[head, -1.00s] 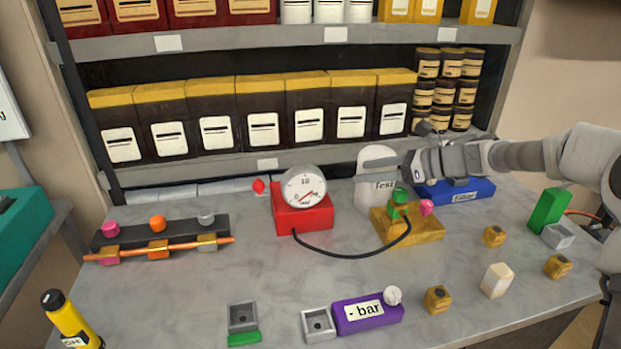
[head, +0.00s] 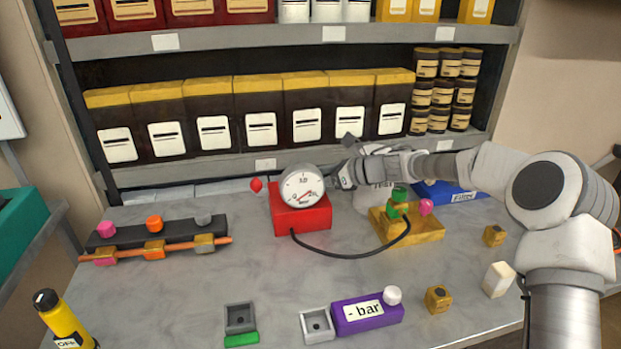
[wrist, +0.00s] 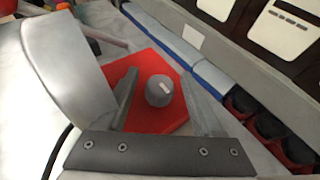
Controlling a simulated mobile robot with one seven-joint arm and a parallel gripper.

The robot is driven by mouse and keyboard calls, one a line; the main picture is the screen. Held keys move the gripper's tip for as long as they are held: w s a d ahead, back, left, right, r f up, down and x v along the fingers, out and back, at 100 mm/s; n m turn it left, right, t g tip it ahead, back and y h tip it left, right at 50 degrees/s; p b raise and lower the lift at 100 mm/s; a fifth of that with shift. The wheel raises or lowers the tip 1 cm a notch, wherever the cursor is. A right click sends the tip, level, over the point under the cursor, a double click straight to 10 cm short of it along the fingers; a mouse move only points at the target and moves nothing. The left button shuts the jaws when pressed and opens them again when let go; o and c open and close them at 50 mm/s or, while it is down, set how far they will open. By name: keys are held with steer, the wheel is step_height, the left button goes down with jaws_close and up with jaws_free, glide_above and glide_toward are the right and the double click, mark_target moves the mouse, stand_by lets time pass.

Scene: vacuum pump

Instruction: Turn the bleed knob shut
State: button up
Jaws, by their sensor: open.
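A grey round knob (wrist: 159,92) with a pale mark on top stands on a red base in the wrist view. I take it to be the bleed knob. In the head view it cannot be made out; the dial gauge (head: 302,187) and my gripper are near that spot. The red base (head: 302,222) carries the gauge. My gripper (head: 343,174) is just right of the gauge in the head view. In the wrist view my gripper (wrist: 158,72) is open, with one finger on each side of the knob. Whether they touch it cannot be told.
The gauge is close to my gripper's left finger in the wrist view. A black hose (head: 350,255) runs from the red base to the brass block (head: 428,230) with green and pink parts. A shelf of dark packages (head: 262,135) stands behind.

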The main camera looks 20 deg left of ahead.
jaws_close()
stand_by(0.3)
